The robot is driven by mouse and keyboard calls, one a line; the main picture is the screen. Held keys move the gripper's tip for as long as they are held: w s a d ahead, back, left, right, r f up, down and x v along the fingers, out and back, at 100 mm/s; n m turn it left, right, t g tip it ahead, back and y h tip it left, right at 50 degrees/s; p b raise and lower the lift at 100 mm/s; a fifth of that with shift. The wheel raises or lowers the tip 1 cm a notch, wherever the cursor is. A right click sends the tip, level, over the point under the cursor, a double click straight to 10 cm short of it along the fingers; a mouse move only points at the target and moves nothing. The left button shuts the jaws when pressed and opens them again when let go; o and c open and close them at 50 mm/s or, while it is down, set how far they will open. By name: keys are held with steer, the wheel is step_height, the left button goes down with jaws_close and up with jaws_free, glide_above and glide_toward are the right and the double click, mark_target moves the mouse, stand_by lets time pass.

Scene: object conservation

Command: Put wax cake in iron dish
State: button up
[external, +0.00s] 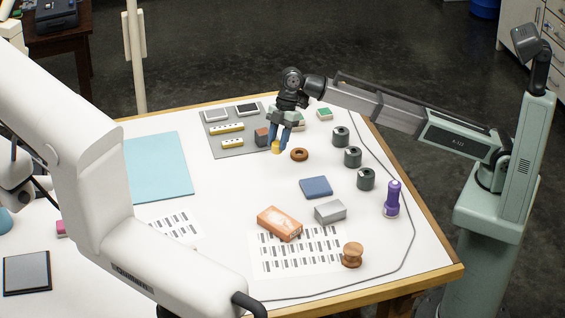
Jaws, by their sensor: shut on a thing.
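A small yellow piece (277,148), which looks like the wax cake, is at the tips of my gripper (278,142). My gripper points down with its blue fingers shut on it, close above or at the table top; I cannot tell whether it touches the table. A round brown ring-like thing with a dark middle (299,154) lies just to the right of the fingertips, apart from the yellow piece. It may be the iron dish, but the material is too small to tell.
A grey mat (213,146) with small blocks lies left of my gripper. Several dark cylinders (352,157) stand to the right. A blue pad (316,187), brick (279,223), grey block (330,211) and purple-handled tool (392,199) are nearer. White machinery hides the left front.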

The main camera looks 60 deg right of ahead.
steer(key=shift+r, duration=0.1)
steer(key=w+d+r+m+t, duration=0.1)
steer(key=w+d+m, duration=0.3)
steer(key=d, duration=1)
steer(key=w+d+m+t+h, duration=0.1)
steer(key=w+d, duration=0.4)
steer(key=d, duration=0.9)
steer(key=w+d+r+m+t, duration=0.1)
steer(key=w+d+m, duration=0.3)
steer(key=d, duration=1)
steer(key=shift+n, duration=0.5)
steer(key=shift+w+d+f, duration=0.1)
steer(key=shift+w+f, duration=0.1)
steer(key=shift+f, duration=2.25)
steer(key=shift+w+f, duration=0.15)
steer(key=shift+f, duration=2.3)
steer(key=o, duration=1.1)
